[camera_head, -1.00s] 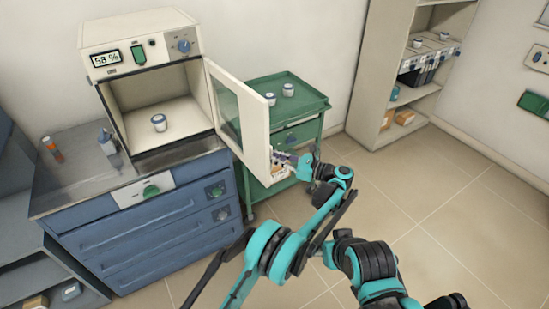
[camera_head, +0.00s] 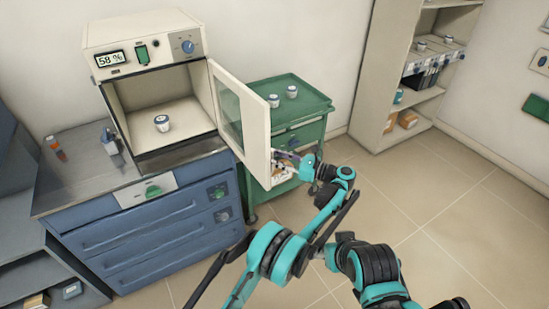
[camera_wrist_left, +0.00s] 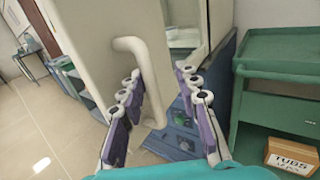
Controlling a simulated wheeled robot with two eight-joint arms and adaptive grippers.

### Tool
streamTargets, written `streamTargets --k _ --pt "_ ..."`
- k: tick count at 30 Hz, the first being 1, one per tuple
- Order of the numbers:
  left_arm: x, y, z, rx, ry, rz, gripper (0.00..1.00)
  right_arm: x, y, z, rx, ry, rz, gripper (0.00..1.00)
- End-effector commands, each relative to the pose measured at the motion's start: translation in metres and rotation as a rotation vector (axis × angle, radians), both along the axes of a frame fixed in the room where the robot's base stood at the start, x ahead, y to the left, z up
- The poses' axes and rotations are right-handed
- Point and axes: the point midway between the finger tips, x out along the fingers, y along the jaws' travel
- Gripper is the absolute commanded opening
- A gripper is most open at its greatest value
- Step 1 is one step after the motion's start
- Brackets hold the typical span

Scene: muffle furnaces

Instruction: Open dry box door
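The dry box (camera_head: 148,98) is a cream cabinet with a 58 % display, standing on the blue bench. Its door (camera_head: 266,135) with a green-tinted window is swung wide open to the right; the interior is exposed. My left gripper (camera_head: 284,158) is at the door's outer face, near its lower free edge. In the left wrist view, the pale curved door handle (camera_wrist_left: 152,85) runs down between the spread fingers of my left gripper (camera_wrist_left: 165,95). Gaps show beside the handle, and the fingers do not look closed on it. My right gripper is not in view.
A lidded white jar (camera_head: 162,123) stands inside the box. A green cart (camera_head: 312,103) with two jars stands close behind the door. The blue drawer bench (camera_head: 150,235) is below the box. Shelving (camera_head: 385,90) is at the back right; the floor at right is clear.

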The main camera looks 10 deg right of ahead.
Motion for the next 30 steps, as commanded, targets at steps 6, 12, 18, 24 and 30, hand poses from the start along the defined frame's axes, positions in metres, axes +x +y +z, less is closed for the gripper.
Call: streamTargets --k 6,12,18,24,30 --pt "0.0 0.0 0.031 0.0 0.0 0.0 0.32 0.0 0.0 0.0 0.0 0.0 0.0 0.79" --pt "0.0 0.0 0.071 0.001 -0.001 0.001 0.32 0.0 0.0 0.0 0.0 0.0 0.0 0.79" --pt "0.001 0.001 0.095 0.001 -0.001 0.001 0.32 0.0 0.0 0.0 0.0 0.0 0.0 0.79" --pt "0.001 0.001 0.1 0.001 -0.001 0.001 0.32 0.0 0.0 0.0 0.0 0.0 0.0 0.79" --pt "0.001 0.001 0.099 0.001 -0.001 0.001 0.32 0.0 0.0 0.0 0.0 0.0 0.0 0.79"
